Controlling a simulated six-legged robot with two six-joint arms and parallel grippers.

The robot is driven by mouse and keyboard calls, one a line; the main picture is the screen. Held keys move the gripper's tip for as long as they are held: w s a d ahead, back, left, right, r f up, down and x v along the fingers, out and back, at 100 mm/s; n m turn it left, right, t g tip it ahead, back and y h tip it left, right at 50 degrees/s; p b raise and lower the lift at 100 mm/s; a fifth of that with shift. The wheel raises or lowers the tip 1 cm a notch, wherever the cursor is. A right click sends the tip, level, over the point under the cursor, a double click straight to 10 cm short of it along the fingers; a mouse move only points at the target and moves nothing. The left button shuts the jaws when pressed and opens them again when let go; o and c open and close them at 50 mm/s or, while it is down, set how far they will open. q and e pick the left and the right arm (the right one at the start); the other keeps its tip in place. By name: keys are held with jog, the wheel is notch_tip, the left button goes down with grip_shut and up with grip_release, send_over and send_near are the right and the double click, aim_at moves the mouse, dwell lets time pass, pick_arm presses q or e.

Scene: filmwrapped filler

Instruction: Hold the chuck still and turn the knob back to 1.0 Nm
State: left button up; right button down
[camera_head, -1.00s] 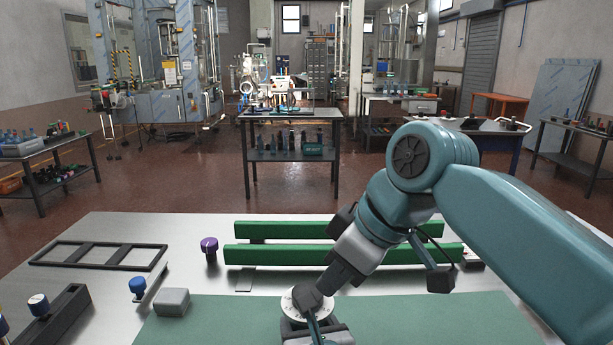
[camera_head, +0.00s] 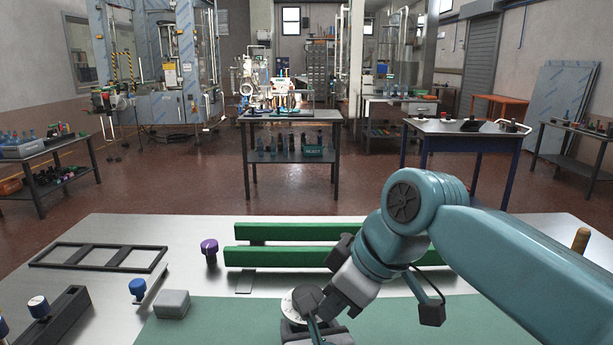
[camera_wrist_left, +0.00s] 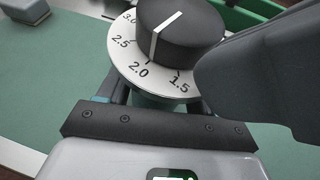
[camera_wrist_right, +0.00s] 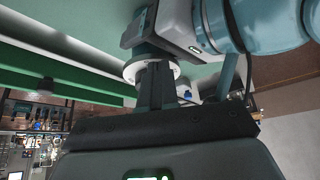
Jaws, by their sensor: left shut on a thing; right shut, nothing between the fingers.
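The chuck shows in the head view as a white dial (camera_head: 290,306) with a dark round knob (camera_head: 308,298) on top. In the left wrist view the white scale (camera_wrist_left: 125,65) reads 3.0, 2.5, 2.0 and 1.5. The white line on the knob (camera_wrist_left: 185,38) points close to 2.0; the 1.0 mark is not visible. My left gripper (camera_head: 308,335) is shut on the chuck's body below the dial. My right gripper (camera_head: 330,310) is shut and empty, beside the knob on its right; whether it touches is unclear. Its dark fingers cover the scale past 1.5 in the left wrist view.
A grey block (camera_head: 173,304), a blue-topped knob (camera_head: 137,288) and a purple-topped knob (camera_head: 209,250) stand left of the chuck. Green rails (camera_head: 275,257) lie behind it. A black frame (camera_head: 100,257) lies at the far left. The green mat (camera_head: 430,318) is clear at right.

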jog(key=shift+w+d, duration=0.1)
jog(key=shift+w, duration=0.1)
jog(key=shift+w+d, duration=0.6)
jog(key=shift+w, duration=0.35)
jog(key=shift+w, duration=0.35)
dwell(0.4)
jog(key=shift+d, duration=0.2)
notch_tip(320, 180, up, 6)
jog(key=shift+s+d, duration=0.15)
jog(key=shift+d, duration=0.1)
dwell(0.4)
